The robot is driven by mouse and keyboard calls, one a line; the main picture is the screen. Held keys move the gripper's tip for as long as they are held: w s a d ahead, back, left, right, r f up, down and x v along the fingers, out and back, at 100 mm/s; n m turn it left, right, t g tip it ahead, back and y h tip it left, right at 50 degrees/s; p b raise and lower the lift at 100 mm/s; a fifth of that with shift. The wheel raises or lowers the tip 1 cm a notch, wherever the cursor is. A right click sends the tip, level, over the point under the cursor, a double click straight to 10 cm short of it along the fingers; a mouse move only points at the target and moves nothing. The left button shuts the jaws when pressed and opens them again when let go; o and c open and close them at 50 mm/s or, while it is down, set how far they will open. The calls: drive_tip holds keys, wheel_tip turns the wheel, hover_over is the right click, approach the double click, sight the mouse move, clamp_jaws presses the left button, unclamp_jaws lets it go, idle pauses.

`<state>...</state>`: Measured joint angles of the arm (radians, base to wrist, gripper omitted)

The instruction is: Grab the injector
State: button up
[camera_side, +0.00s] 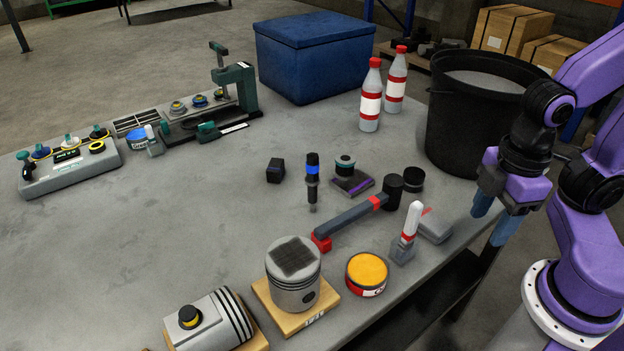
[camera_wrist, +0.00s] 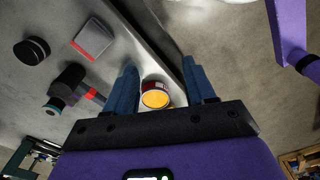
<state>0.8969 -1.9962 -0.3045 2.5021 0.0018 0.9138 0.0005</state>
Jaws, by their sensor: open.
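The injector (camera_side: 312,180), a slim upright black body with a bright blue band and a narrow grey tip at the bottom, stands near the middle of the grey table in the side view. I cannot pick it out in the wrist view. My gripper (camera_side: 490,226) is open and empty at the table's right edge, well to the right of the injector and apart from it. Its two blue-grey fingers (camera_wrist: 159,64) also show in the wrist view, with a yellow-topped tin (camera_wrist: 155,98) seen beyond and between them.
A hammer (camera_side: 348,222) lies just right of the injector, with a dark block (camera_side: 275,171) to its left. A purple-edged pad (camera_side: 357,187) bearing a small part, a white-handled tool (camera_side: 411,222), a piston (camera_side: 293,272) and a black bucket (camera_side: 466,125) stand nearby.

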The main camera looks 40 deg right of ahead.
drive_tip(key=n+t+h, duration=0.7)
drive_tip(key=n+t, duration=0.5)
drive_tip(key=n, duration=0.6)
hover_over(313, 172)
drive_tip(key=s, duration=0.2)
drive_tip(key=shift+w+a+f, duration=0.15)
drive_tip(key=shift+a+f, duration=0.05)
drive_tip(key=shift+f, duration=1.25)
drive_tip(key=shift+w+a+f, duration=0.1)
drive_tip(key=shift+a+f, duration=0.05)
drive_tip(key=shift+f, duration=1.25)
drive_tip(key=shift+y, duration=0.3)
drive_tip(key=shift+x, duration=2.55)
drive_tip(key=shift+f, duration=0.2)
clamp_jaws()
